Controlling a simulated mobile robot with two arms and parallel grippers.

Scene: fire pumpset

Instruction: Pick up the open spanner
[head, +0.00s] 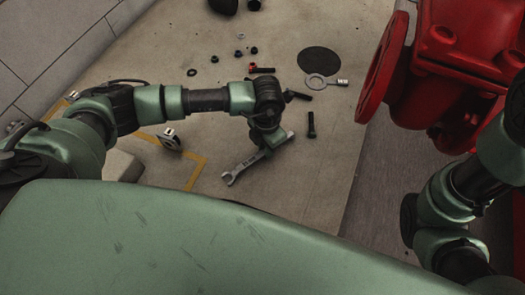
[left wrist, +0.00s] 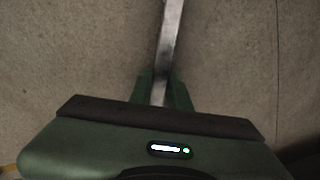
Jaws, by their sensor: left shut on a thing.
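The open spanner (head: 240,168) is a grey metal bar with an open jaw at its lower left end in the head view. My left gripper (head: 268,143) is shut on the spanner's shaft, and the gripper hides the middle of it. In the left wrist view the spanner's shaft (left wrist: 169,40) runs up from between the two green fingers of my left gripper (left wrist: 162,92). I cannot tell whether the spanner touches the surface below. Part of my right arm shows at the right of the head view, but its gripper does not.
A red pump flange (head: 382,68) and red casing stand at the right. A black disc (head: 319,61), a ring-ended tool (head: 318,81), a black bolt (head: 311,126) and several nuts lie on the beige surface. A small metal part (head: 170,140) lies near yellow tape at left.

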